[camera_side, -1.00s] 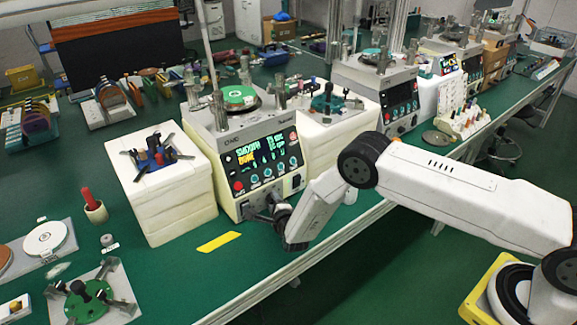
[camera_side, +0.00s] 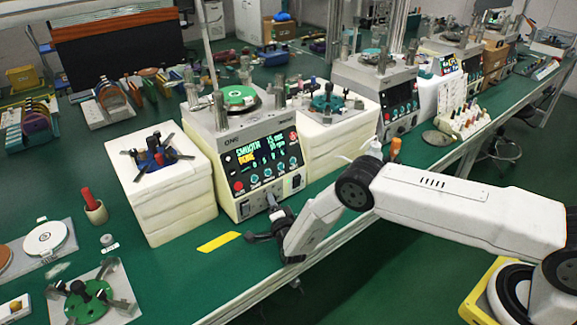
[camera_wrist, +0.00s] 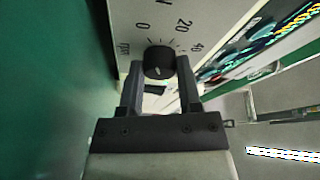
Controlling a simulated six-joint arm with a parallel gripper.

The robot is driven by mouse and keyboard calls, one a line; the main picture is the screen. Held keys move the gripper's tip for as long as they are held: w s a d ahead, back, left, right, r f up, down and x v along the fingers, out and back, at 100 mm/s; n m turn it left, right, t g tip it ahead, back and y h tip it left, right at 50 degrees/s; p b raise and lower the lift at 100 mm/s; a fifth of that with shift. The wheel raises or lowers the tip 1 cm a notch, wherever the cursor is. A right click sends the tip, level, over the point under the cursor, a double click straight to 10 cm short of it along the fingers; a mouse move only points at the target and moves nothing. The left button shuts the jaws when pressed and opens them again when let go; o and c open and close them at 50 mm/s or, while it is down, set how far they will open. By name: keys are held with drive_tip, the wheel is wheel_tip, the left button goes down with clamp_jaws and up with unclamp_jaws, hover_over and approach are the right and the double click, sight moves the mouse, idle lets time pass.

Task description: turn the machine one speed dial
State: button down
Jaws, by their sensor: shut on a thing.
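Machine one (camera_side: 225,150) is a light box with a dark front panel, a lit display and a green plate on top. In the wrist view its speed dial (camera_wrist: 158,62) is a round black knob on a pale panel, with tick marks and the printed numbers 0, 20 and 40. My gripper (camera_wrist: 160,72) is shut on the dial, one finger on each side. A small pale line shows on the knob, but its exact angle is hard to read. In the side view my gripper (camera_side: 272,206) is at the low front of the machine and hides the dial.
White blocks with a blue-centred fixture (camera_side: 158,153) stand left of the machine. A yellow strip (camera_side: 219,241) lies on the green table in front. A white bottle and an orange-topped item (camera_side: 396,147) stand behind my arm. More machines line the row at right.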

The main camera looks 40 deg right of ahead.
idle(0.3)
drive_tip(key=shift+c, duration=1.4)
unclamp_jaws()
drive_tip(key=shift+v, duration=3.9)
